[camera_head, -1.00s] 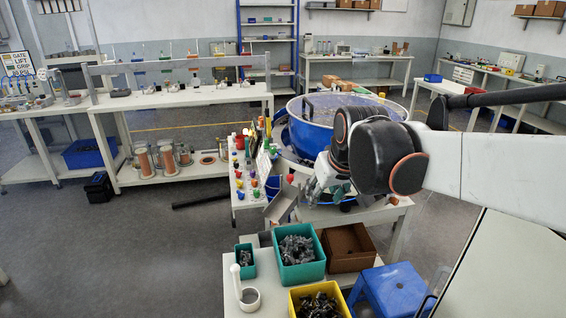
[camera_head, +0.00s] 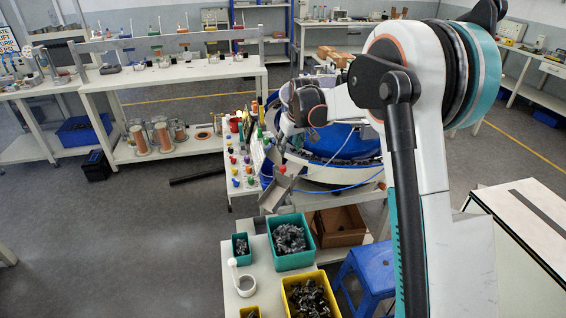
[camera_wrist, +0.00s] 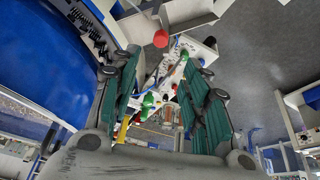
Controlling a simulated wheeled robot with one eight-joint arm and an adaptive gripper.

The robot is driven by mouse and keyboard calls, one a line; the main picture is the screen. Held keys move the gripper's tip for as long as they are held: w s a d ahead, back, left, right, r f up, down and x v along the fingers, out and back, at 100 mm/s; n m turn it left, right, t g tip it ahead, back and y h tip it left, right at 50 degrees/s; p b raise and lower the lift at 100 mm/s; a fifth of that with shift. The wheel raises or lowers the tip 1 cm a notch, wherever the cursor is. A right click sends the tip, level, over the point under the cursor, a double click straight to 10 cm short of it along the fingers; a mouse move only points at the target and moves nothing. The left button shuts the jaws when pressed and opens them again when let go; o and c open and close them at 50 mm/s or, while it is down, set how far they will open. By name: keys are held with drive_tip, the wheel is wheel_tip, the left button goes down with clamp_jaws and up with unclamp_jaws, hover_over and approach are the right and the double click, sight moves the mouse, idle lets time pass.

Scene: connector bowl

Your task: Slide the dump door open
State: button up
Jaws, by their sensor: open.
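The large blue bowl (camera_head: 352,147) stands right of centre in the head view, partly behind my arm. Its blue wall (camera_wrist: 45,50) fills the upper left of the wrist view. A grey metal chute (camera_head: 275,192) juts from its near left side. A red knob (camera_head: 283,168) shows by the chute, and in the wrist view it lies just beyond my fingertips. Which plate is the dump door I cannot tell. My gripper (camera_wrist: 158,62) is open and empty, its green-padded fingers apart. In the head view its fingers are largely hidden by my wrist beside the bowl.
A rack of coloured connectors (camera_head: 240,165) stands close left of the bowl. Below the chute are a green bin (camera_head: 291,262) of grey parts, a yellow bin (camera_head: 325,312), a brown bin (camera_head: 340,238) and a blue stool (camera_head: 372,275). Floor to the left is open.

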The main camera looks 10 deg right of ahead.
sight(283, 167)
drive_tip(key=b+x, duration=0.1)
drive_tip(key=x, duration=1.2)
drive_tip(key=shift+f+b, duration=0.2)
drive_tip(key=shift+b, duration=0.1)
